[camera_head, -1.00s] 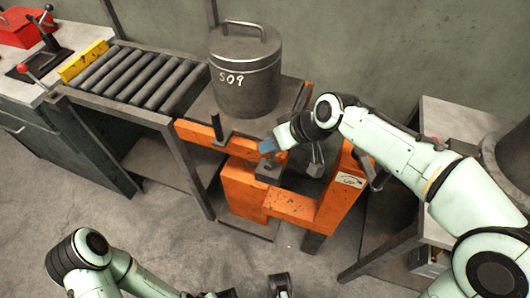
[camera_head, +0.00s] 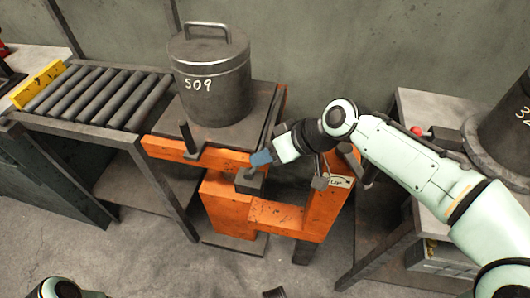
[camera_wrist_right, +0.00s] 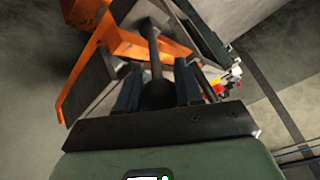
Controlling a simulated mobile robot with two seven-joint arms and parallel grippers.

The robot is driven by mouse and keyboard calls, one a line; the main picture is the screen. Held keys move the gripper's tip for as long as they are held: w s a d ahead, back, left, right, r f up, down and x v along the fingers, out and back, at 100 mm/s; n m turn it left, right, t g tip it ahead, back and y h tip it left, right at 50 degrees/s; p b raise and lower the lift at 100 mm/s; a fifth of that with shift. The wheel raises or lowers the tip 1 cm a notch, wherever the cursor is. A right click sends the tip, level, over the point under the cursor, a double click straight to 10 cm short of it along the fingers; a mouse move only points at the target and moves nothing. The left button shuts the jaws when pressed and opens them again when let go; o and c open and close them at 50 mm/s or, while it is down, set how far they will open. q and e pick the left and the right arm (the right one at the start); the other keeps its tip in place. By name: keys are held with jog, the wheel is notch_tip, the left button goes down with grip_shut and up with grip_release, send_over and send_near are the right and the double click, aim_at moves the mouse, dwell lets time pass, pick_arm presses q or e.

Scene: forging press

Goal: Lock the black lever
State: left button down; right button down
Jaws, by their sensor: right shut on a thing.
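The black lever (camera_wrist_right: 153,50) shows in the right wrist view as a dark rod ending in a round knob (camera_wrist_right: 158,93). My right gripper (camera_wrist_right: 158,90) is shut on that knob, with one finger on each side. In the head view, my right gripper (camera_head: 262,158) has blue fingertips just above a dark block on the orange press frame (camera_head: 227,206). The fingers and wrist hide most of the lever there. Of my left gripper, only a dark tip (camera_head: 274,293) shows at the bottom edge, and its jaws cannot be read.
A lidded steel pot marked S09 (camera_head: 212,85) stands on the plate behind the lever. A dark upright post (camera_head: 187,136) rises at the press's left. A roller conveyor (camera_head: 95,98) lies left, and a bench with another dark vessel (camera_head: 500,140) stands right.

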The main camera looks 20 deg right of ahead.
jog(key=shift+d+f, duration=0.1)
jog(key=c, duration=0.8)
grip_release()
jog(key=shift+o, duration=0.2)
jog(key=shift+s, duration=0.1)
jog(key=shift+s+d+r, duration=0.1)
jog(key=shift+d+r, duration=0.05)
jog(key=shift+r, duration=0.25)
pick_arm(q)
jog(key=shift+g+h, duration=0.4)
jog(key=shift+g, duration=0.3)
jog(key=s+r+p, duration=0.1)
jog(key=s+d+r+p, duration=0.1)
jog(key=s, duration=0.1)
jog(key=s+d+r, duration=0.1)
jog(key=shift+s+r+p, duration=0.2)
jog(key=shift+p, duration=0.2)
pick_arm(e)
jog(key=v, duration=1.2)
jog(key=shift+s+d, duration=0.15)
jog(key=shift+d, duration=0.1)
pick_arm(q)
jog(key=shift+r, duration=0.1)
pick_arm(e)
jog(key=shift+r, duration=0.25)
